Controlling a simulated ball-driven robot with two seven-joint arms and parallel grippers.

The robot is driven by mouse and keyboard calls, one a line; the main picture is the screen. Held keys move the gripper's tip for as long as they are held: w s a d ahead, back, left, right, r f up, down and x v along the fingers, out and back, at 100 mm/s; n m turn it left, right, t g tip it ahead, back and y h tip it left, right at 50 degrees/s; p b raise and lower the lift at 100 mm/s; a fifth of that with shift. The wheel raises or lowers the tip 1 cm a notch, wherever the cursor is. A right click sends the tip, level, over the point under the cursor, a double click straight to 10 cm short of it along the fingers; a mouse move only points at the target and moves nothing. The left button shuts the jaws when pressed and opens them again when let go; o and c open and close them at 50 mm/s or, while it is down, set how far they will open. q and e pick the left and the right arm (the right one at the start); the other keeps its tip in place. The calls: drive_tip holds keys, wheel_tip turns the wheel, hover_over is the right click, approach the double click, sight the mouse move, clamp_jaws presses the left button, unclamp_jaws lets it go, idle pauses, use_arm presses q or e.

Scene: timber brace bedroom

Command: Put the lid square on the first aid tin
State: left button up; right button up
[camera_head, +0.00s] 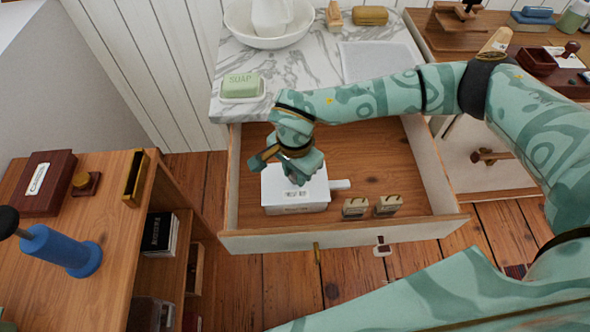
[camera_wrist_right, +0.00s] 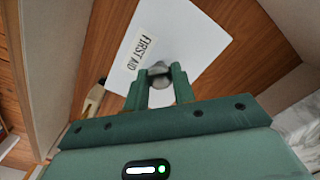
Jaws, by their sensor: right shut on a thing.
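The white first aid tin (camera_head: 285,209) stands in the open drawer, on its wooden floor. The white lid (camera_head: 272,181) is over it, with a label near its front edge; the lid (camera_wrist_right: 195,35) shows in the right wrist view with its FIRST AID label and a grey knob (camera_wrist_right: 158,72). My right gripper (camera_head: 299,178) points down over the lid and is shut on this knob, between its fingertips (camera_wrist_right: 158,76). The gripper covers part of the lid. I cannot tell whether the lid is fully seated or slightly above the tin. My left gripper is not in view.
The drawer's front wall (camera_head: 345,234) and side walls stand around the tin. Two small tan blocks (camera_head: 355,207) and (camera_head: 388,205) lie right of it, near a white piece (camera_head: 340,184). Behind is the marble top (camera_head: 310,68) with green soap (camera_head: 240,85). A wooden cabinet (camera_head: 120,185) stands left.

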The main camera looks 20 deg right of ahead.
drive_tip(key=o, duration=1.5)
drive_tip(key=shift+o, duration=0.2)
drive_tip(key=shift+r, duration=0.1)
drive_tip(key=shift+r+p, duration=2.7)
drive_tip(key=shift+r, duration=0.75)
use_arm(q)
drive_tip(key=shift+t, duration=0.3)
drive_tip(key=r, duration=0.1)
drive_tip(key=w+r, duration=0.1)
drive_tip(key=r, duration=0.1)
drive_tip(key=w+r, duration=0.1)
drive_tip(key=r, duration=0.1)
use_arm(e)
drive_tip(key=shift+f, duration=0.1)
drive_tip(key=shift+c, duration=0.3)
clamp_jaws()
